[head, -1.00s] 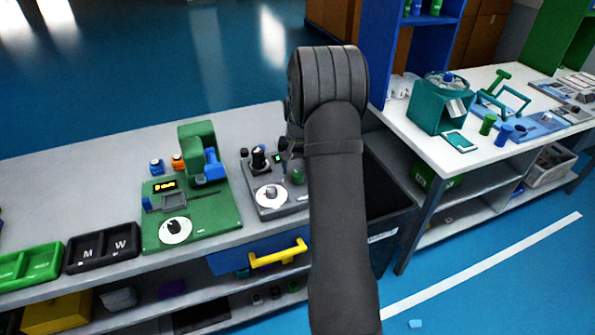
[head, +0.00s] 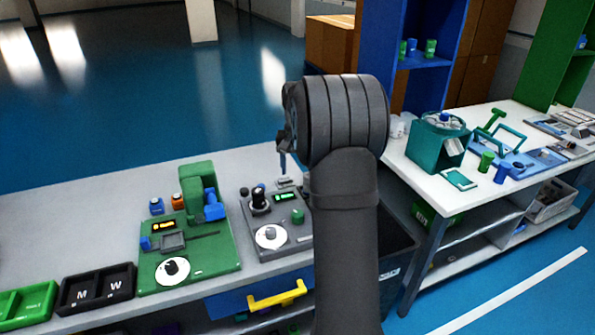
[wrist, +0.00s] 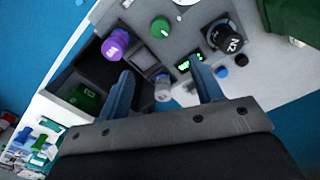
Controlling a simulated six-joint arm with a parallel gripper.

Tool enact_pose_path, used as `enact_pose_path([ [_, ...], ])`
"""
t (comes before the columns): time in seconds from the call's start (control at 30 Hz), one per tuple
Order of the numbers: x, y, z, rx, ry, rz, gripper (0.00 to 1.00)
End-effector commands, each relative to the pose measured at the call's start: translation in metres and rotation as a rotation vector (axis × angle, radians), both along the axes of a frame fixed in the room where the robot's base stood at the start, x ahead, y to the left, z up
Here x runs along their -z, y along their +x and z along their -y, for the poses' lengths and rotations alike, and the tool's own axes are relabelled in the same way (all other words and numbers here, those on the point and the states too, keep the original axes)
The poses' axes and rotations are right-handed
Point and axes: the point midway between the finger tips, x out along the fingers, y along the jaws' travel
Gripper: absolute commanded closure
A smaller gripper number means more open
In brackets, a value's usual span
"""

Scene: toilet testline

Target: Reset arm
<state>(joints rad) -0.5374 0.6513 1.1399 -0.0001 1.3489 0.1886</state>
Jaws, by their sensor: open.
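My arm rises through the middle of the head view, and my gripper (head: 283,158) shows only partly at the left of the wrist, above the grey test station (head: 268,238). In the wrist view my gripper (wrist: 161,70) has its two blue-grey fingers well apart, with nothing held between them. Below the fingers is the grey station (wrist: 190,28), with a green knob (wrist: 161,27), a black knob (wrist: 228,40) and a lit green display (wrist: 188,63). A purple knob-like piece (wrist: 116,45) and a small grey cylinder (wrist: 162,88) are also below.
A green station (head: 205,258) stands left of the grey one, beside a black two-compartment tray (head: 75,305) marked M and W. A yellow drawer handle (head: 277,295) juts from the bench front. A white table (head: 400,160) with a teal machine (head: 436,145) stands right.

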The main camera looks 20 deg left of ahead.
Motion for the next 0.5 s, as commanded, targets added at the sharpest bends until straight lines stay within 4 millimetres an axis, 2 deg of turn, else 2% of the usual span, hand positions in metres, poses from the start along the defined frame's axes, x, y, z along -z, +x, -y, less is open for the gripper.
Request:
enact_pose_path([
  [0.27, 0.004, 0.000, 0.000, 0.000, -0.001, -0.002, 0.40],
  [0.37, 0.015, 0.000, 0.000, 0.000, -0.002, -0.003, 0.40],
  [0.5, 0.038, -0.001, 0.000, 0.000, -0.002, -0.003, 0.40],
])
